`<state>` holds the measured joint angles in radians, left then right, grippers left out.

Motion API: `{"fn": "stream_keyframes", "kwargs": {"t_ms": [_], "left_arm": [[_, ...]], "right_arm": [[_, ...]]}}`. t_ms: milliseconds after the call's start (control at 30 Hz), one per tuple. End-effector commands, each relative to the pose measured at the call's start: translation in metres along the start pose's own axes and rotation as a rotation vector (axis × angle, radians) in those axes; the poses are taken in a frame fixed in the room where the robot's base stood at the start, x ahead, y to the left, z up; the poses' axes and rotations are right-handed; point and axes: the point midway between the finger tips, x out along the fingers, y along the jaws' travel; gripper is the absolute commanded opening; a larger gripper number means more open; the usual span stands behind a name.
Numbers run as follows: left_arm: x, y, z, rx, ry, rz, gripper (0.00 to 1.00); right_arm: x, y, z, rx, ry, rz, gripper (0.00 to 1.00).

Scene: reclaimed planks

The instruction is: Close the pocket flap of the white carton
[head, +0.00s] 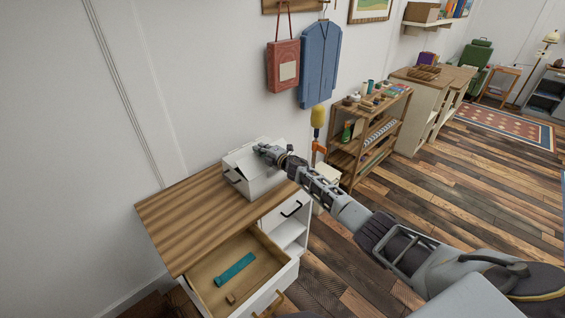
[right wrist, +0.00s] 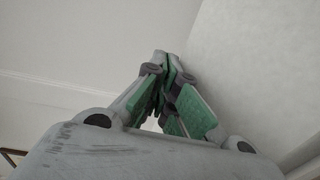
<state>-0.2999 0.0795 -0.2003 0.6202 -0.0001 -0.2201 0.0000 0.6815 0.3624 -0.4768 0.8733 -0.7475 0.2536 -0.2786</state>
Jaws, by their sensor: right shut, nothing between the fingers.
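The white carton (head: 256,182) stands on the wooden top of a white cabinet, near its back right corner. Its upper face is partly raised at a tilt, and a dark handle shows on its front left side. My right gripper (head: 264,150) is at the carton's upper right edge, with its fingers shut and empty. I cannot tell whether it touches the flap. The right wrist view shows the shut fingers with green pads (right wrist: 168,95) against pale surfaces. The arm hides part of the carton's right side. My left gripper is not in view.
The cabinet's wooden top (head: 180,225) is clear at the left. Its drawer (head: 215,285) is pulled open and holds a teal item (head: 235,267). A wooden shelf unit (head: 345,165) stands to the right. A red bag (head: 283,65) and blue garment (head: 320,62) hang on the wall.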

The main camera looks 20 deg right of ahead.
Motion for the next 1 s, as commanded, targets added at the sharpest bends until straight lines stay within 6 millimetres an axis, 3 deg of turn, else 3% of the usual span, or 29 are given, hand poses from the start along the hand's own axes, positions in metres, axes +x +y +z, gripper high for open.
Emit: {"fn": "stream_keyframes", "kwargs": {"t_ms": [1000], "left_arm": [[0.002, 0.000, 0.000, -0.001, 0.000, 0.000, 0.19]], "right_arm": [[0.019, -0.009, 0.006, -0.003, -0.001, -0.133, 0.00]]}}
